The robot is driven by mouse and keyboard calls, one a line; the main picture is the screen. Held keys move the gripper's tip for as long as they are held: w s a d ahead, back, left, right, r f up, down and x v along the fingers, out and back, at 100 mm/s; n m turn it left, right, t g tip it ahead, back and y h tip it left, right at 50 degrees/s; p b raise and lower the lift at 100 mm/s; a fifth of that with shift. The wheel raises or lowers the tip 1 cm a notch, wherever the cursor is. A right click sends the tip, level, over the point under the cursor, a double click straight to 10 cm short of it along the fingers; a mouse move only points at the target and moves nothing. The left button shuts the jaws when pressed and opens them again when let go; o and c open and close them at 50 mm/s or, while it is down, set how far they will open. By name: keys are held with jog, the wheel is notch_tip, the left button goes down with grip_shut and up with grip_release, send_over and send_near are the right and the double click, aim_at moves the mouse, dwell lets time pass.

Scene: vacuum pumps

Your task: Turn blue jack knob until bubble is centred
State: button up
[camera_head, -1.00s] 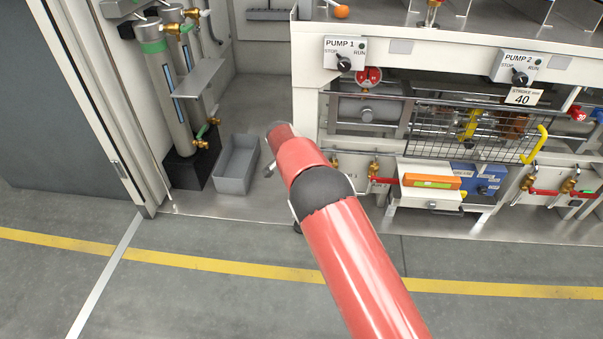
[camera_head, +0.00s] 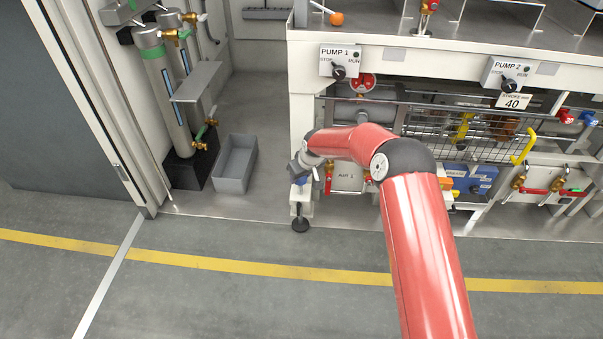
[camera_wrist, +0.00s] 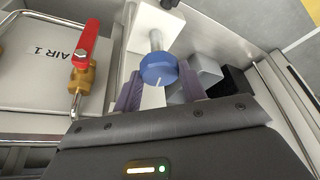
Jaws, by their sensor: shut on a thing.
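The blue jack knob (camera_wrist: 158,68) has a white mark on its face and sits on a pale metal stem in the wrist view. My gripper (camera_wrist: 160,82) has one finger on each side of it and is shut on it. In the head view my gripper (camera_head: 302,168) is at the front left corner of the pump frame, above a jack with a black foot (camera_head: 300,225). The orange level (camera_head: 446,183) is mostly hidden behind my arm, so its bubble cannot be seen.
A red-handled brass valve (camera_wrist: 85,60) stands close left of the knob, beside the AIR 1 panel (camera_wrist: 62,50). A grey bin (camera_head: 235,165) lies left of the frame. PUMP 1 (camera_head: 340,62) and PUMP 2 (camera_head: 510,75) switches are above. The floor in front is clear.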

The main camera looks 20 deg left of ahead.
jog(key=n+g, duration=0.1)
jog(key=n, duration=0.2)
jog(key=shift+w+y, duration=0.1)
jog(key=shift+y, duration=0.2)
jog(key=o, duration=1.1)
jog(key=shift+o, duration=0.2)
jog(key=shift+r, duration=0.15)
jog(key=shift+v, duration=0.9)
jog(key=shift+d+p, duration=0.1)
jog(key=shift+p, duration=0.2)
jog(key=shift+p+v, duration=1.3)
jog(key=shift+v, duration=1.65)
